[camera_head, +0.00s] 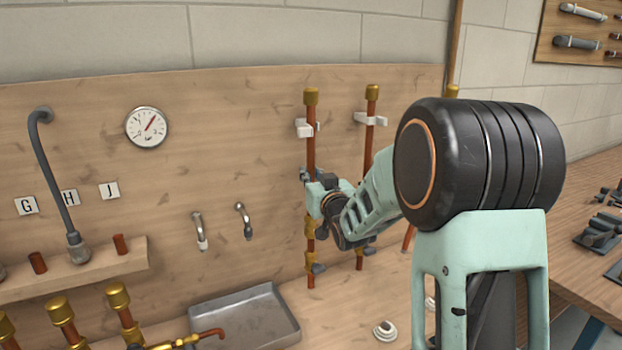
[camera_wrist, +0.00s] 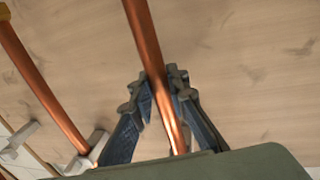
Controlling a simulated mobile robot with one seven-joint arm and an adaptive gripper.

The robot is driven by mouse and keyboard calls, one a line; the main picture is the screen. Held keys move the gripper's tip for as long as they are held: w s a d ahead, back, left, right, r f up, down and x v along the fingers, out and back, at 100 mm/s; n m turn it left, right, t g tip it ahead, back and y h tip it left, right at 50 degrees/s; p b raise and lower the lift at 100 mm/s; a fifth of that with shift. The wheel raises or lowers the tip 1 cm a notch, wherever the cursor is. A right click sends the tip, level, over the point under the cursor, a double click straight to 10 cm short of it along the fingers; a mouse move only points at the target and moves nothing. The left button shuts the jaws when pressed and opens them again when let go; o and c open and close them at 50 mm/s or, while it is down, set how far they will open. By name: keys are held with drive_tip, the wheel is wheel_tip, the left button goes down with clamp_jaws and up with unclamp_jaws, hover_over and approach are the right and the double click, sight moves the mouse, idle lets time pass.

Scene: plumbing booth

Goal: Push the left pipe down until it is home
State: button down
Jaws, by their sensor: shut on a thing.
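The left pipe (camera_head: 311,153) is an upright copper pipe with a brass cap on top, standing in front of the wooden back wall. A white clip (camera_head: 304,128) sits at its upper part. Brass fittings (camera_head: 310,250) show lower on the same line. My gripper (camera_head: 313,182) is at the pipe's middle, below the clip and above the fittings. In the wrist view the fingers (camera_wrist: 157,88) close on both sides of the copper pipe (camera_wrist: 146,42). The joint between pipe and fitting is not clear in either view.
A second copper pipe (camera_head: 369,138) with its own white clip (camera_head: 370,118) stands close to the right. Two small taps (camera_head: 240,220) are on the wall at left. A grey tray (camera_head: 250,315) lies below. My arm hides the area at right.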

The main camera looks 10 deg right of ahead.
drive_tip(key=shift+f, duration=0.45)
drive_tip(key=c, duration=1.9)
unclamp_jaws()
drive_tip(key=shift+r, duration=0.1)
drive_tip(key=shift+s, duration=0.2)
drive_tip(key=s, duration=0.4)
drive_tip(key=s+d, duration=0.1)
drive_tip(key=s, duration=0.6)
drive_tip(key=shift+s+d, duration=0.25)
drive_tip(key=shift+s, duration=0.1)
